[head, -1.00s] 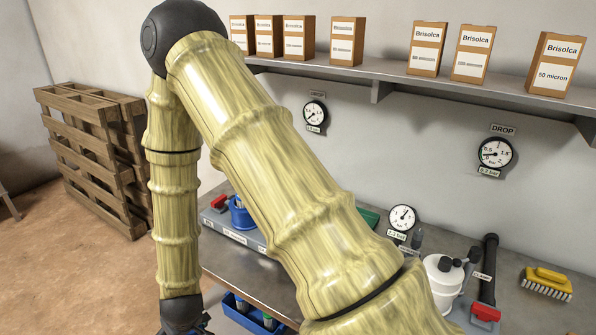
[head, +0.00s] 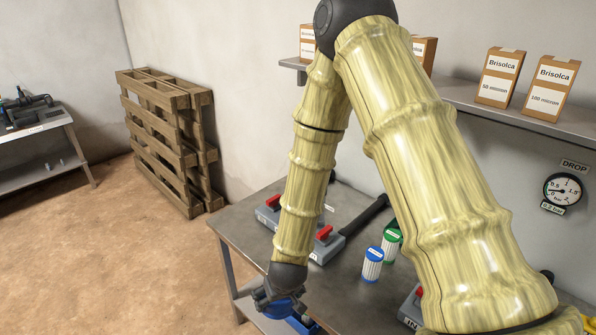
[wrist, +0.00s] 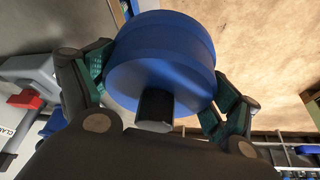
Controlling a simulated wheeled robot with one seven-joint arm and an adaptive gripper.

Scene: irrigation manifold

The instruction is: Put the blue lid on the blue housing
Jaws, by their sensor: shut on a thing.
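My gripper (head: 280,296) hangs low at the front left edge of the bench, with my arm folded above it. It is shut on the blue lid (head: 279,309), a round blue piece. In the wrist view the lid (wrist: 162,55) fills the space between the two fingers, with a dark block below its face. I cannot make out the blue housing in the head view; my arm covers part of the bench and manifold.
A manifold with red handles (head: 323,233) stands on the grey bench (head: 345,290). A pallet (head: 165,140) leans at the wall. The floor left of the bench is clear.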

